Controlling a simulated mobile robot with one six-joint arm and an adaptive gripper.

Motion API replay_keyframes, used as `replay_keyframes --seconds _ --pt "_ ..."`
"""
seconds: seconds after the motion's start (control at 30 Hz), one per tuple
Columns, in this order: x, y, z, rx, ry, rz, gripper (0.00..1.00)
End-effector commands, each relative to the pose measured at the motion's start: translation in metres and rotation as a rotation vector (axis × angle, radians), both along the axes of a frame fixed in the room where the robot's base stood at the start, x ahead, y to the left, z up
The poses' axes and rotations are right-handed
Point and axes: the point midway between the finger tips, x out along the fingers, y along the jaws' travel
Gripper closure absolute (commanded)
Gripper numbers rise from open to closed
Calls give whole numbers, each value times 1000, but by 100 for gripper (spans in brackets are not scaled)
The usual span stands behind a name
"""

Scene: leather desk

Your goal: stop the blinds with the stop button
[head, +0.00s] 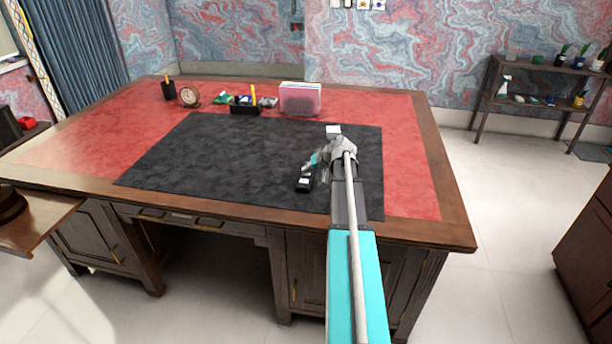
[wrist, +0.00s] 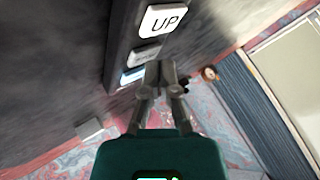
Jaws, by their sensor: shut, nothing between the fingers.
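A black control box (head: 304,184) lies on the dark desk mat, near its front right. In the wrist view it shows a white UP button (wrist: 164,19), a greyer middle button (wrist: 145,54) whose label I cannot read, and a third button (wrist: 132,75) at the far end, bluish. My gripper (wrist: 160,70) is shut and empty, its fingertips beside the middle and third buttons in that view. Whether they touch a button I cannot tell. In the head view my gripper (head: 312,161) is just above the box's far end, partly hidden by my wrist.
A small white block (head: 333,130) lies on the mat behind my wrist. A clock (head: 189,96), pen holder (head: 168,90), black organizer (head: 245,106) and pink-white holder (head: 300,99) stand along the desk's back. Blue curtains (head: 71,43) hang at the left. The mat's left part is clear.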

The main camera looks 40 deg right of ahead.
Motion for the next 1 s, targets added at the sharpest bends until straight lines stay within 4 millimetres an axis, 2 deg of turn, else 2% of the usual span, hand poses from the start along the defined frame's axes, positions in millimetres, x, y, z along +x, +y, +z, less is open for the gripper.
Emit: replay_keyframes --seconds 1.0 --pt "0 -1 -8 1 0 -1 100"
